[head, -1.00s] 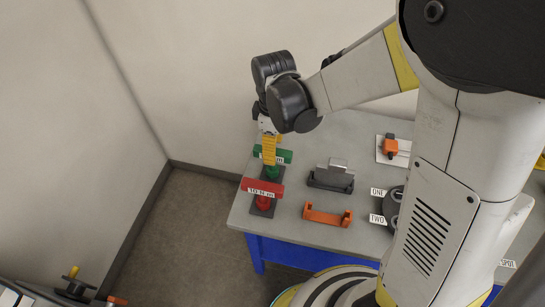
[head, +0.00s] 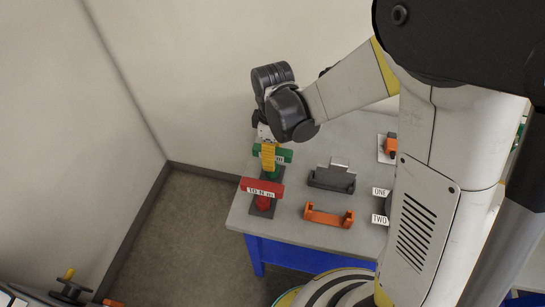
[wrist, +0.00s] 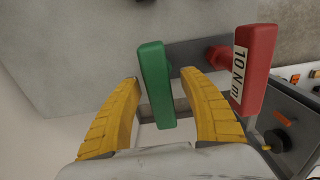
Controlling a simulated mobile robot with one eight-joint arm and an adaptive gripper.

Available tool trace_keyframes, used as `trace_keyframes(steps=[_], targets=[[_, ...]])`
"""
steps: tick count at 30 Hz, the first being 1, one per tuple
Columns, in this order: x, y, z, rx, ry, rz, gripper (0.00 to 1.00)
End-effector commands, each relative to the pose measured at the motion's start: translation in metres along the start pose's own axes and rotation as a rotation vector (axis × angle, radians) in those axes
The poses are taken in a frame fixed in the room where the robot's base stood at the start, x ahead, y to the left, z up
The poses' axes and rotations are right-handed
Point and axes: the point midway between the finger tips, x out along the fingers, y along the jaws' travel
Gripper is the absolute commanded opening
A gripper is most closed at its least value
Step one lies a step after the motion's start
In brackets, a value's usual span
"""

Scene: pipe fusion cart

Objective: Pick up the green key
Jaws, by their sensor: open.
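The green key (wrist: 156,86) is a T-handled tool with a thick green bar. In the wrist view its bar stands between the two yellow fingers of my gripper (wrist: 165,95), with a gap on both sides. In the head view the green key (head: 285,155) sits upright at the table's left end, partly hidden behind my gripper (head: 268,158). My gripper is open and points down at it. The red key (head: 262,187), labelled 10 N m, stands just in front of the green one. It also shows in the wrist view (wrist: 256,65), right of the right finger.
The grey table (head: 300,232) has blue legs. A dark grey holder (head: 332,178) and an orange bracket (head: 329,216) stand right of the keys. An orange part on a white plate (head: 388,147) lies farther back. The wall is close behind the table.

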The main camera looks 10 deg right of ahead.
Motion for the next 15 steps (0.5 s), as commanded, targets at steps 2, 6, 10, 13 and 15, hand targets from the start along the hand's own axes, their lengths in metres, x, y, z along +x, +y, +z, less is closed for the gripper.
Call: trace_keyframes(steps=[2, 6, 10, 13, 15], targets=[[0.0006, 0.0, 0.0, 0.0, 0.0, 0.0, 0.5], [0.0003, 0.0, 0.0, 0.0, 0.0, 0.0, 0.5], [0.0003, 0.0, 0.0, 0.0, 0.0, 0.0, 0.34], [0.0003, 0.0, 0.0, 0.0, 0.0, 0.0, 0.03], [0.0003, 0.0, 0.0, 0.0, 0.0, 0.0, 0.0]])
